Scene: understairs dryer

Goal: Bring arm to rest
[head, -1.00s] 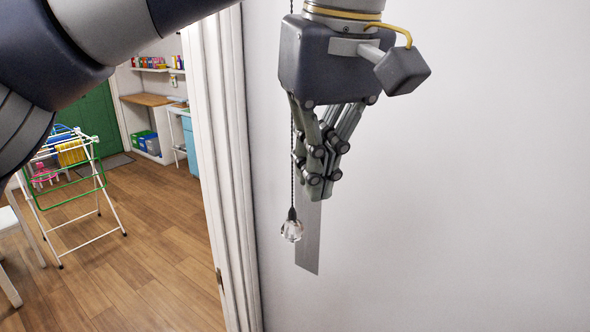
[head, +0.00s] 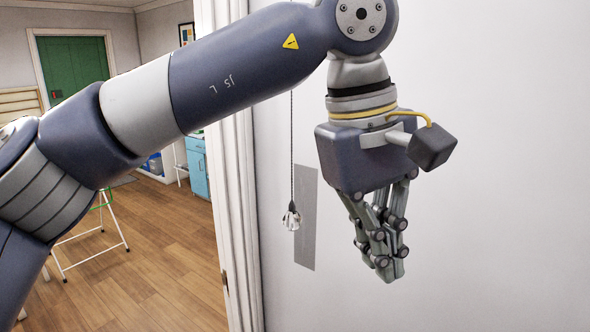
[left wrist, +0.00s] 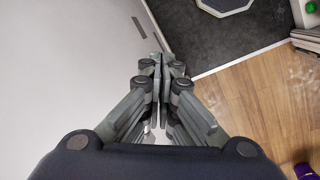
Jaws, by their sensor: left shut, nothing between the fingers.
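My left arm (head: 245,65) comes in from the left of the head view and bends down at the upper middle. My left gripper (head: 386,275) hangs from it, fingers pointing down, in front of the white wall. It is shut and empty. It stands clear to the right of a hanging pull cord with a clear crystal knob (head: 291,218). In the left wrist view the shut fingertips (left wrist: 162,58) show in the middle, with nothing between them. My right gripper is not in view.
A grey strip (head: 305,225) is on the white wall (head: 480,180) behind the cord. A white door frame (head: 236,180) stands to the left. Beyond it are a wooden floor (head: 165,250), a drying rack (head: 124,235) and a green door (head: 75,68). A dark mat (left wrist: 215,45) shows in the left wrist view.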

